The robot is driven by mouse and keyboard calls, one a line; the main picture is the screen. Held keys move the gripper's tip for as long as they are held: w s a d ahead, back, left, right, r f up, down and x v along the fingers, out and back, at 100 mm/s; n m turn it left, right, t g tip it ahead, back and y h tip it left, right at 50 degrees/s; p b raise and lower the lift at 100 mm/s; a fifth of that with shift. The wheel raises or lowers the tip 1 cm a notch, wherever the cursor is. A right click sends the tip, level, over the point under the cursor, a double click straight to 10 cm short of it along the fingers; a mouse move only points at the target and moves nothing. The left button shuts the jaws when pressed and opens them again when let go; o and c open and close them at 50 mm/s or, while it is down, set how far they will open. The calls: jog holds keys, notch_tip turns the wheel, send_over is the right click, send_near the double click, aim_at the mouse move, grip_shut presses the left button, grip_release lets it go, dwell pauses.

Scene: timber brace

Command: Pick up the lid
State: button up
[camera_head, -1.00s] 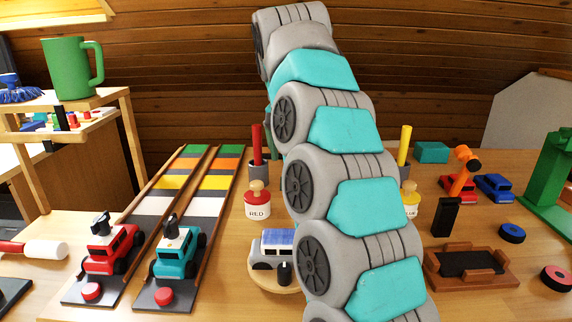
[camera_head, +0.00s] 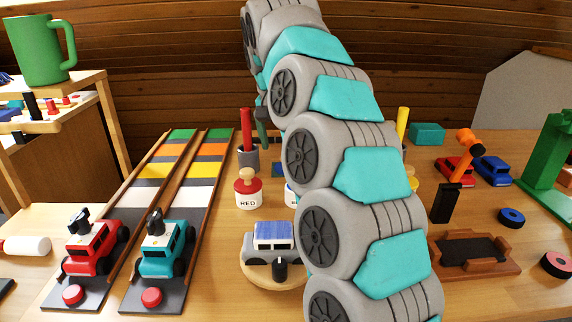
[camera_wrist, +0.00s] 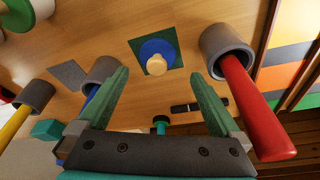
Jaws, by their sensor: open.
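A blue round lid (camera_wrist: 158,52) with a pale wooden knob (camera_wrist: 156,65) sits on a dark green square (camera_wrist: 140,42) in the wrist view. My gripper (camera_wrist: 157,78) is open and empty, with one green finger on each side of the knob's line. The lid shows just beyond the fingertips, between them in the picture; I cannot tell the height gap. In the head view my arm hides most of that area, and only a green finger (camera_head: 262,128) shows behind it.
In the wrist view a grey cup (camera_wrist: 226,50) with a red stick (camera_wrist: 258,110) stands close right of my gripper, and another grey cup (camera_wrist: 101,70) stands left. In the head view a RED jar (camera_head: 248,197) and a toy van (camera_head: 270,242) stand left of my arm.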

jog(key=shift+d+x, duration=0.2)
jog(key=shift+x, duration=2.05)
jog(key=shift+s, duration=0.15)
jog(key=c, duration=1.3)
jog(key=shift+r, duration=0.15)
